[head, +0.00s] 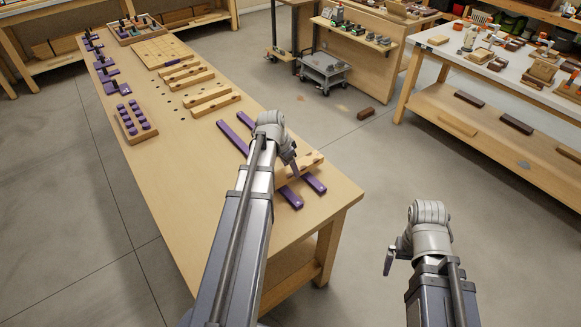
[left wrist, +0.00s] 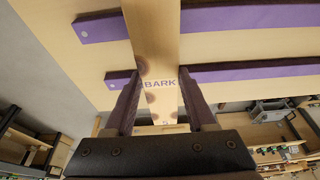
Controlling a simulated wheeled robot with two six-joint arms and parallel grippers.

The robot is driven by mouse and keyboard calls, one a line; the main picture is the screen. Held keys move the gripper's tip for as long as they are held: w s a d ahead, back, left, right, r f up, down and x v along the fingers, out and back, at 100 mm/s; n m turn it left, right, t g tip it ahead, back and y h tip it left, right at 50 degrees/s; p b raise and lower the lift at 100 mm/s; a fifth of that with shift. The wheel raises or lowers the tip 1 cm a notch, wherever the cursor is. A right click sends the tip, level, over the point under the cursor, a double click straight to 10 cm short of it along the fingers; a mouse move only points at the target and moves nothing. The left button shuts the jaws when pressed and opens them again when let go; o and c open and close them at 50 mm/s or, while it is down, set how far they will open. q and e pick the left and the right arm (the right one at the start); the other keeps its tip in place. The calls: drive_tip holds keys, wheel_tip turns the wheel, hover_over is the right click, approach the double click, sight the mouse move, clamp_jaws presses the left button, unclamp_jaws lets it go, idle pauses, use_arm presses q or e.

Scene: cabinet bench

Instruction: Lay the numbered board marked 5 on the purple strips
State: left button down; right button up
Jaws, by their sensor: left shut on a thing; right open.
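A light wooden board (head: 312,160) with dark round spots is between the jaws of my left gripper (head: 291,168). In the left wrist view the board (left wrist: 153,35) carries the printed word BARK, and a small mark near its close end is too small to read. Two purple strips (head: 233,137) (head: 314,184) lie side by side on the bench. The board crosses over both strips; they also show in the left wrist view (left wrist: 232,17) (left wrist: 255,71). I cannot tell whether the board touches them. My right gripper (head: 389,263) is open and empty, off the bench's right side.
Several similar boards (head: 215,105) lie further back on the bench (head: 180,160), near a wooden panel with holes (head: 160,52). A block with purple pegs (head: 135,120) stands at the left edge. Purple stands (head: 108,72) line the left side. The bench around the strips is clear.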

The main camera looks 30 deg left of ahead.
use_arm(q)
drive_tip(key=shift+f+b, duration=0.4)
drive_tip(key=shift+f, duration=0.1)
idle(0.9)
drive_tip(key=shift+f+b, duration=0.35)
drive_tip(key=shift+f, duration=0.15)
idle(1.0)
drive_tip(key=shift+c, duration=0.7)
unclamp_jaws()
drive_tip(key=shift+r+p, duration=3.8)
drive_tip(key=shift+r, duration=0.2)
